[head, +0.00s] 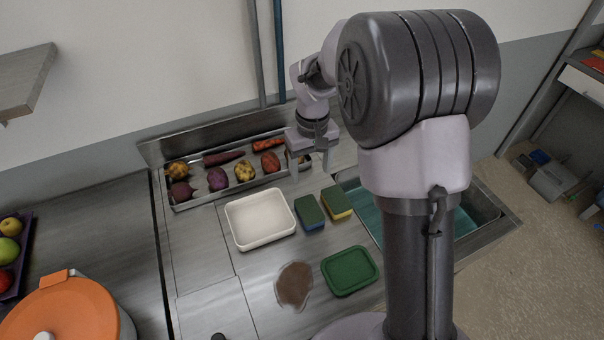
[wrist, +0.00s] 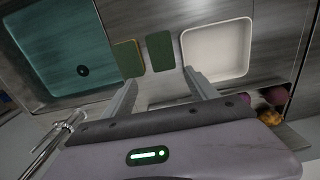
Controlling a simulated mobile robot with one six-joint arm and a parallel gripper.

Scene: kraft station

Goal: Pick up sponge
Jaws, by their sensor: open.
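Two sponges with dark green tops lie side by side on the steel counter. The left sponge (head: 309,213) has a blue lower side, and the right sponge (head: 336,203) has a yellow one. In the wrist view the yellow-sided sponge (wrist: 128,58) is left of the other green-topped sponge (wrist: 160,51). My gripper (head: 309,163) is open and empty, above and behind the sponges in the head view. In the wrist view its two fingers (wrist: 160,80) stand apart, with the sponges beyond the tips and not touched.
A white tray (head: 237,238) stands left of the sponges. A green-lidded box (head: 350,271) and a brown spill (head: 294,285) are in front. A steel tray (head: 207,200) of vegetables lies behind. A sink with teal water (wrist: 60,45) is at the right.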

